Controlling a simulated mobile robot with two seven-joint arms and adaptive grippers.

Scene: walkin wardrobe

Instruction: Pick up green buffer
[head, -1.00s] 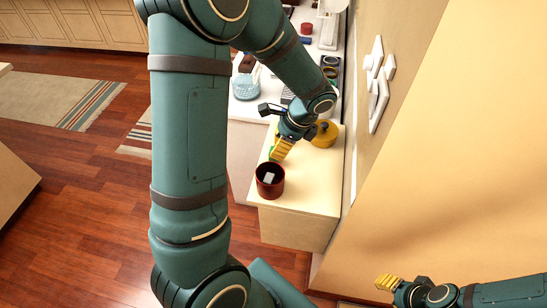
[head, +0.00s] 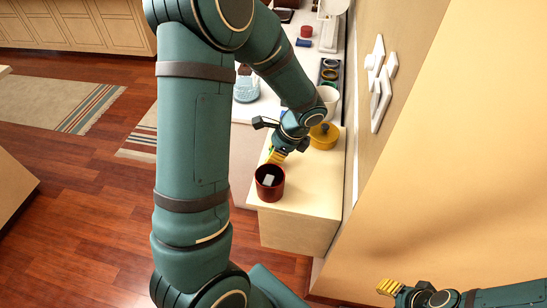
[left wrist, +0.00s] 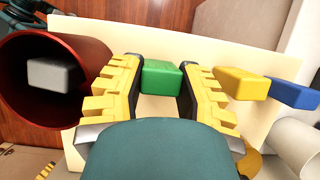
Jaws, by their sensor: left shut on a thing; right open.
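The green buffer (left wrist: 162,80) is a small green block, seen in the left wrist view between the two yellow fingers of my left gripper (left wrist: 160,88). The gripper is shut on it from both sides. In the head view my left gripper (head: 276,157) is over the light wooden top, just behind the dark red cup; the buffer is mostly hidden there. My right gripper (head: 389,287) is open and empty at the lower right, away from the counter.
A dark red cup (head: 270,190) holding a grey block (left wrist: 54,75) stands beside my left gripper. A yellow block (left wrist: 241,82) and a blue block (left wrist: 293,92) lie on the other side. A yellow lidded pot (head: 323,137) stands near the wall.

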